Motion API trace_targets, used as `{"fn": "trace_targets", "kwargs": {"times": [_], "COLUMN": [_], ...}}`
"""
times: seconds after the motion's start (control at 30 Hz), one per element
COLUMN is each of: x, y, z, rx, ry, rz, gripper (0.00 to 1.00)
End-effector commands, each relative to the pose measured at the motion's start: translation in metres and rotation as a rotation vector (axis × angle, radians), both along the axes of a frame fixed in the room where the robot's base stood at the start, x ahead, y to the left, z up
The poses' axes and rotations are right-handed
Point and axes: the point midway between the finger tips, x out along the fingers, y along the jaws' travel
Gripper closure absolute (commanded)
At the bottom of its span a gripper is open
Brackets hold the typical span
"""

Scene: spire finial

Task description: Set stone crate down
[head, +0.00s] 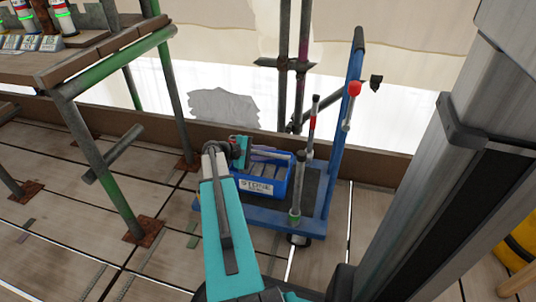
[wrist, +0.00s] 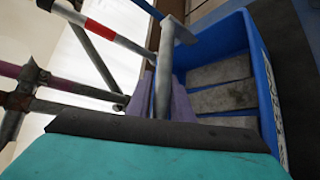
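The stone crate (head: 263,187) is an open blue box with a white label reading STONE. It sits over the dark deck of a blue trolley (head: 325,197); I cannot tell whether its base touches the deck. In the wrist view the crate (wrist: 264,75) holds grey stone blocks (wrist: 222,87) and purple pieces (wrist: 181,103). My gripper (head: 242,152) is at the crate's upper left end, at the rim. Its fingers are mostly hidden behind my teal arm, so I cannot tell whether they are shut on the crate.
Scaffold poles (head: 105,165) stand at left under a wooden bench (head: 110,38). Plank floor (head: 60,240) is open at lower left.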

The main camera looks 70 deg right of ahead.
Motion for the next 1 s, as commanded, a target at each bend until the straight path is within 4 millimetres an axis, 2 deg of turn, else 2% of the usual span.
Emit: {"fn": "trace_targets", "kwargs": {"times": [0.03, 0.1, 0.57, 0.77, 1.0], "x": [0.0, 0.0, 0.004, 0.018, 0.043], "y": [0.0, 0.0, 0.004, 0.016, 0.04], "z": [0.001, 0.0, 0.002, 0.011, 0.027], "rx": [-0.001, 0.0, 0.002, 0.002, 0.002], "ry": [0.001, 0.0, -0.003, -0.003, -0.002], "rz": [0.0, 0.0, 0.0, 0.002, 0.002], "gripper": [0.71, 0.63, 0.63, 0.63, 0.63]}}
